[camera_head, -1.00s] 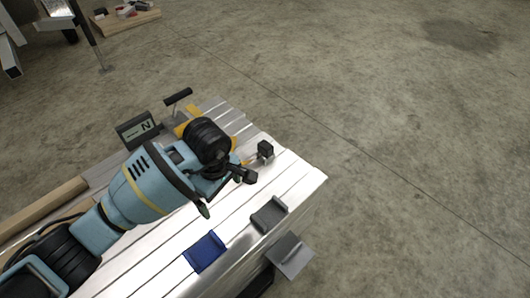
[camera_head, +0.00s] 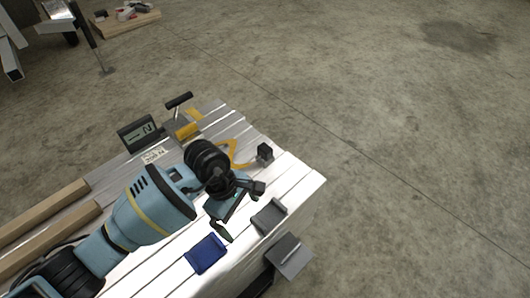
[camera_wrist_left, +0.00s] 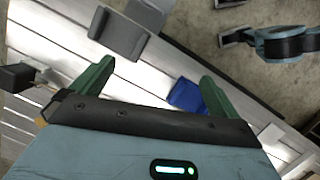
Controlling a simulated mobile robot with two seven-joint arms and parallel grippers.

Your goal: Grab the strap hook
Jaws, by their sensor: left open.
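A yellow strap (camera_head: 232,152) lies curved on the slatted aluminium trailer bed. Near its end, by the bed's far right edge, stands a small black block (camera_head: 265,152); I cannot tell clearly which part is the hook. The block also shows at the left edge of the left wrist view (camera_wrist_left: 16,77), with a small metal piece beside it. My left gripper (camera_head: 240,208) is open and empty over the bed, nearer the front than the block. Its two green fingers (camera_wrist_left: 156,75) are wide apart. Part of my right arm (camera_wrist_left: 285,43) shows at the upper right; its jaw state is unclear.
A grey bracket (camera_head: 269,216) and a blue one (camera_head: 206,253) sit along the bed's near edge. Another grey plate (camera_head: 289,256) juts out beyond it. A display box (camera_head: 138,132) and wooden beams (camera_head: 45,210) lie left. Open concrete floor is at right.

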